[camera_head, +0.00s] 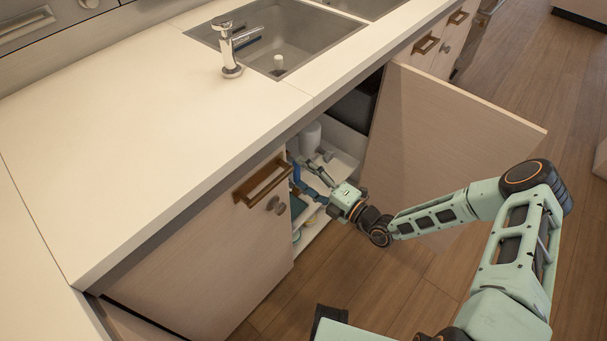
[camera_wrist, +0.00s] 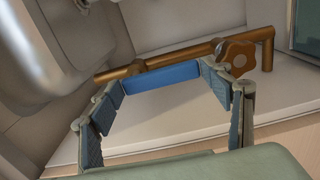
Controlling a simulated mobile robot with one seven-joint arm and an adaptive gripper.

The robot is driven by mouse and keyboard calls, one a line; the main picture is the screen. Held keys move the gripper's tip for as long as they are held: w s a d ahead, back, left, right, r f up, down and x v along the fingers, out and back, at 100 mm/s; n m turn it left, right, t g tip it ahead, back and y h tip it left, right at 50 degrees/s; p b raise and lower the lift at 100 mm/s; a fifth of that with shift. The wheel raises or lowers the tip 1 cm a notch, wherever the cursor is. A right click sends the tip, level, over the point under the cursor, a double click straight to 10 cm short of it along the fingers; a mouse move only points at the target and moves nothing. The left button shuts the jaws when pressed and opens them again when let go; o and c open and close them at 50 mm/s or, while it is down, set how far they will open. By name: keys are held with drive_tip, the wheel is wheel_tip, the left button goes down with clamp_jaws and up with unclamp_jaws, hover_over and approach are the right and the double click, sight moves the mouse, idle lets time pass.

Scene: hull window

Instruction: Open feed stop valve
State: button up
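The feed stop valve shows in the wrist view as a copper body (camera_wrist: 238,57) on a horizontal copper pipe (camera_wrist: 118,72). A flat blue lever (camera_wrist: 162,77) lies roughly along the pipe, to the left of the valve body. My gripper (camera_wrist: 163,88) has its fingers spread, with the lever appearing in the gap between the fingertips. I cannot tell whether either fingertip touches it. In the head view my gripper (camera_head: 312,171) reaches into the open cabinet under the sink. The valve is hard to make out there.
A closed door (camera_head: 225,240) is on the left. A large grey rounded body (camera_wrist: 65,50) fills the wrist view's left. The white cabinet floor (camera_wrist: 170,125) is below the pipe.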

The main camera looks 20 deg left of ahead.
drive_tip(key=o, duration=0.3)
drive_tip(key=shift+o, duration=0.2)
drive_tip(key=shift+w, duration=0.1)
